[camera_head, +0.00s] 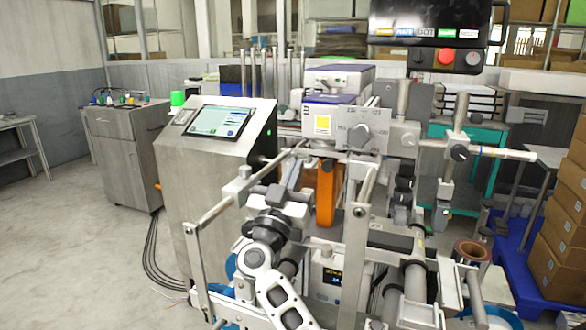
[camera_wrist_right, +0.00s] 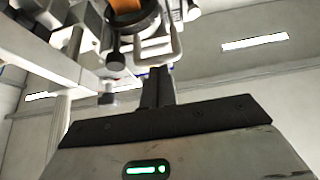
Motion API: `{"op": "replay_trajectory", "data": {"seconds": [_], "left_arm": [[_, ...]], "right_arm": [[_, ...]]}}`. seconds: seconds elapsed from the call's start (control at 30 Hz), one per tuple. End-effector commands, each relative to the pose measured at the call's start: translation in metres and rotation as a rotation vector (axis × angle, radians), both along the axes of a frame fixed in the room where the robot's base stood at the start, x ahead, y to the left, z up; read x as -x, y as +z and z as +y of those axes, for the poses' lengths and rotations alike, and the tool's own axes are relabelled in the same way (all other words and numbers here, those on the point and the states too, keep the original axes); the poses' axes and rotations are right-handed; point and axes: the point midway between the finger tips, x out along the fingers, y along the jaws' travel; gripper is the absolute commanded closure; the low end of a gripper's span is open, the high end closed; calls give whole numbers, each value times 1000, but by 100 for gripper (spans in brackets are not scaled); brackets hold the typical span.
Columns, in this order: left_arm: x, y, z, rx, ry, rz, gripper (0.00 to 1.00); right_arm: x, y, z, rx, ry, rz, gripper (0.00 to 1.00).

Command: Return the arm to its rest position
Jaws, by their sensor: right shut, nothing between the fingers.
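My right arm rises from the bottom middle of the head view, in front of the machine (camera_head: 340,140). Its right gripper (camera_head: 293,174) points up and away among the machine's rails and rollers. In the right wrist view the dark fingers of the right gripper (camera_wrist_right: 158,82) are together and hold nothing. An orange part (camera_wrist_right: 125,5) and a dark ring of the machine show above the fingertips there. I cannot tell from these views whether the fingers touch the machine. My left gripper is not in view.
Metal bars (camera_head: 357,240) of the machine's frame stand close to the right of my arm. A control cabinet (camera_head: 215,145) with a screen stands at the left. Cardboard boxes (camera_head: 562,240) are stacked at the right edge. Open floor (camera_head: 75,240) lies at the left.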

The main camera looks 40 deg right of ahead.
Motion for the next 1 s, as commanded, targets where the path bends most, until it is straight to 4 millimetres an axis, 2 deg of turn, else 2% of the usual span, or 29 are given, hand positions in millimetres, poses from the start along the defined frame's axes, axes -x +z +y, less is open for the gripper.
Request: {"op": "replay_trajectory", "data": {"seconds": [0.03, 0.3, 0.63, 0.77, 0.87, 0.97, 1.0], "left_arm": [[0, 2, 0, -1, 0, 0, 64], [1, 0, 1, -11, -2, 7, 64], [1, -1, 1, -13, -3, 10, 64], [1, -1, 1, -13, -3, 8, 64], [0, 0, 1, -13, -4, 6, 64], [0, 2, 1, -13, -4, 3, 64], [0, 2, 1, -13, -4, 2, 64]], "right_arm": [[3, -9, 7, -8, 5, 12, 100], [25, -30, 39, -4, 3, 7, 100], [32, -35, 50, 2, 4, 2, 100], [33, -44, 63, 53, 111, 4, 100], [36, -67, 97, 126, 357, 43, 100], [50, -116, 146, 142, 696, 181, 100], [59, -139, 164, 116, 813, 256, 100]]}}
